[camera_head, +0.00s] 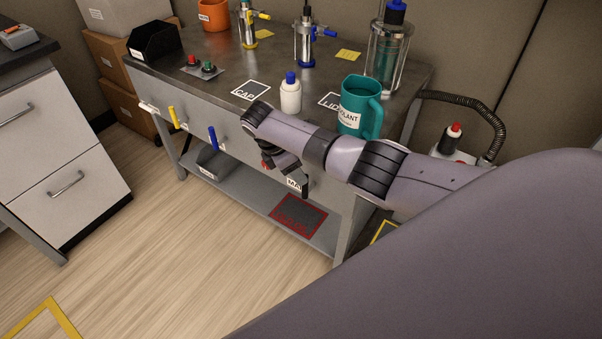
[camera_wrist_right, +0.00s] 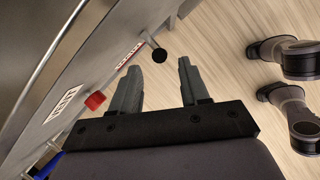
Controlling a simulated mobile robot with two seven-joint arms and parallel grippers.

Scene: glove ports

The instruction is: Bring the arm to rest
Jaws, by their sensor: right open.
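My right arm reaches in from the right across the front of the workbench (camera_head: 230,148). Its gripper (camera_head: 287,178) hangs in front of the bench's front panel, below the table top, pointing downward. In the right wrist view the two grey fingers (camera_wrist_right: 157,82) are spread apart with nothing between them. A red knob (camera_wrist_right: 95,100) and a black round knob (camera_wrist_right: 159,55) on the panel show close to the fingers. I cannot tell whether the gripper touches the panel. My left gripper is in neither view.
A teal mug (camera_head: 352,121) and a white bottle with a blue cap (camera_head: 290,95) stand on the bench near the arm. A glass cylinder (camera_head: 387,55) stands behind. A lower shelf (camera_head: 240,190) lies under the bench.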

